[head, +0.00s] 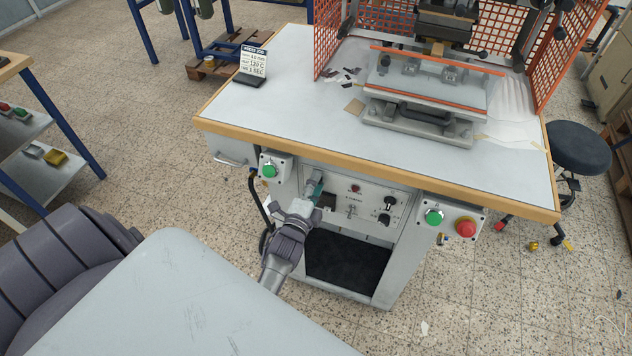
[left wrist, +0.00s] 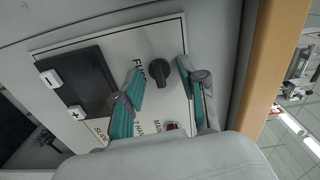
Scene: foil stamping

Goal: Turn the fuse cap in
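The fuse cap (left wrist: 159,70) is a black round knob on the light control panel (left wrist: 105,60), beside partly covered lettering that starts with F. My left gripper (left wrist: 163,82) is open, with one teal-padded finger on each side of the cap in the left wrist view. I see a gap on both sides and no clear contact. In the head view my left gripper (head: 314,190) is at the left part of the panel (head: 368,206) on the machine's front; the cap is hidden there. My right gripper is not in view.
A dark box with minus and plus marks (left wrist: 78,82) sits on the panel beside the fingers. Green buttons (head: 269,171) (head: 433,217) and a red button (head: 466,228) flank the panel. The wooden table edge (head: 380,173) overhangs above. A dark opening (head: 347,259) lies below.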

